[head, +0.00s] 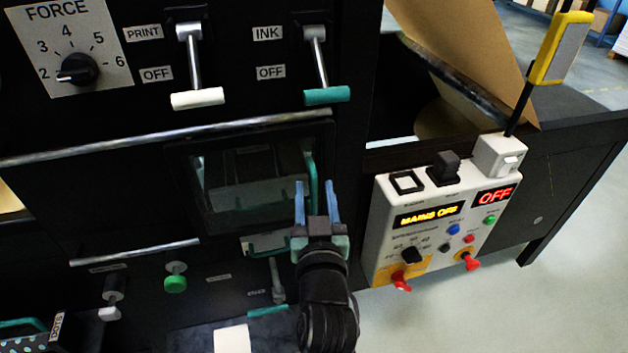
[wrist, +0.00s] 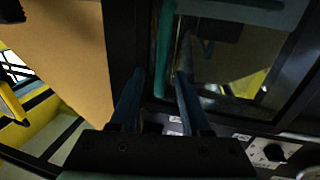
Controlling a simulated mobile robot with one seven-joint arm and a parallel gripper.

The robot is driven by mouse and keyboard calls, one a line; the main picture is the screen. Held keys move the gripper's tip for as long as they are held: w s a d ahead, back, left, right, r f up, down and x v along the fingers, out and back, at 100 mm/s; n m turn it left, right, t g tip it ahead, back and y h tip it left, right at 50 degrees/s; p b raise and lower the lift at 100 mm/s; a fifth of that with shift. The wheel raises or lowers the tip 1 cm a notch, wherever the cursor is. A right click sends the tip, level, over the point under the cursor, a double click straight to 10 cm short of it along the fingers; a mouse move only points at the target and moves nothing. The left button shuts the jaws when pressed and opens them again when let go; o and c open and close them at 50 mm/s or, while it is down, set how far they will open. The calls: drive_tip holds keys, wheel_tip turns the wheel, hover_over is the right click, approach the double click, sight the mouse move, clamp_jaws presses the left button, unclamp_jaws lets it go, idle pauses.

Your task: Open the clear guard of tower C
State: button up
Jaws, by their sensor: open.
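A clear guard (head: 240,185) in a dark frame sits in the machine front in the head view, and appears shut. No tower letter is legible. Its upright green handle (head: 311,165) is at its right edge. My gripper (head: 315,190), with blue fingers, is open and empty in front of the handle's lower part. In the wrist view, the clear pane (wrist: 235,65) fills the upper right. The green handle (wrist: 164,45) shows between the lines of my two fingers (wrist: 158,82), closer to the right one. I cannot tell whether a finger touches it.
Two levers with a white grip (head: 198,98) and a green grip (head: 327,95) hang above the guard. A horizontal metal bar (head: 170,137) runs below them. A control box (head: 440,220) reading "MAINS OFF" stands right of my gripper. Brown paper (head: 470,45) rises behind it.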

drive_tip(key=shift+w+a, duration=0.15)
drive_tip(key=shift+w, duration=0.9)
clamp_jaws()
idle(0.7)
